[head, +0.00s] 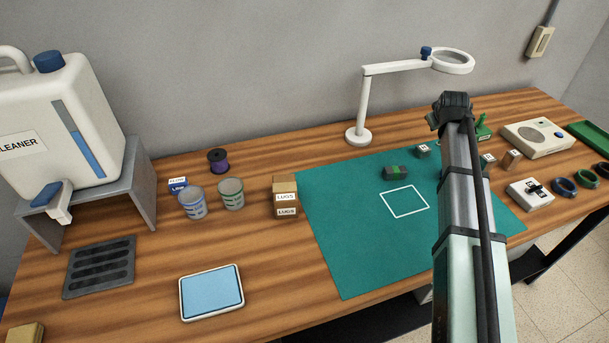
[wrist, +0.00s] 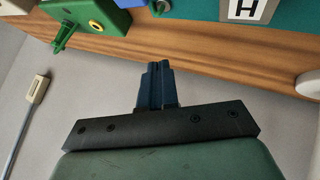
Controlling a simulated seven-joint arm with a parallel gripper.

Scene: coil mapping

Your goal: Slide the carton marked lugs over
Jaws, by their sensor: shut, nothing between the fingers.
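The tan carton marked LUGS (head: 284,187) stands on the wooden bench (head: 245,253), beside the left edge of the green mat (head: 345,252). Two LUGS labels show on it. A white square outline (head: 390,210) is on the mat, to the right of the carton. My gripper (wrist: 157,66) shows in the wrist view with its dark blue fingers together and nothing between them. In the head view my arm rises over the right part of the mat and hides the gripper. The carton is not in the wrist view, so the gripper is apart from it.
A dark block with a green band (head: 396,172) lies on the mat behind the outline. Two cups (head: 231,194) and a purple spool (head: 218,161) stand left of the carton. A white magnifier lamp (head: 359,136) stands behind the mat. The mat's front left is clear.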

